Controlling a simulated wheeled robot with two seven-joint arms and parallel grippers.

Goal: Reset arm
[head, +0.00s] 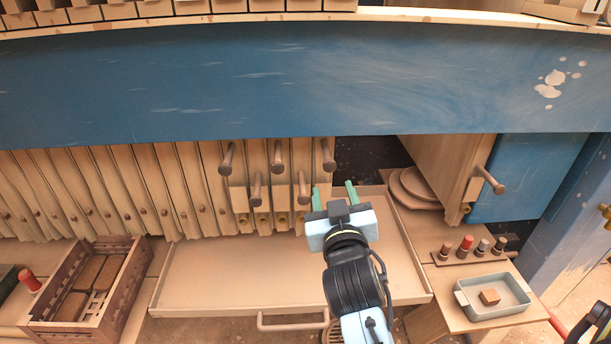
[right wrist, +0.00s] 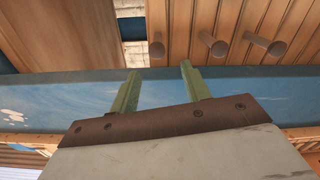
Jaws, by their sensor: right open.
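My right gripper (head: 334,196) is in the middle of the head view, over the back of a wide shallow wooden tray (head: 220,282). Its two green fingers point away from me and stand apart with nothing between them. The same open fingers show in the right wrist view (right wrist: 157,90), with wooden plates and several round pegs beyond them. In the head view the fingertips are near the pegs (head: 303,190), a little to their right. I cannot tell if they touch anything. My left gripper is not in view.
A blue beam (head: 200,85) spans the scene above the row of wooden plates (head: 130,190). A slotted wooden crate (head: 60,325) stands at the left.

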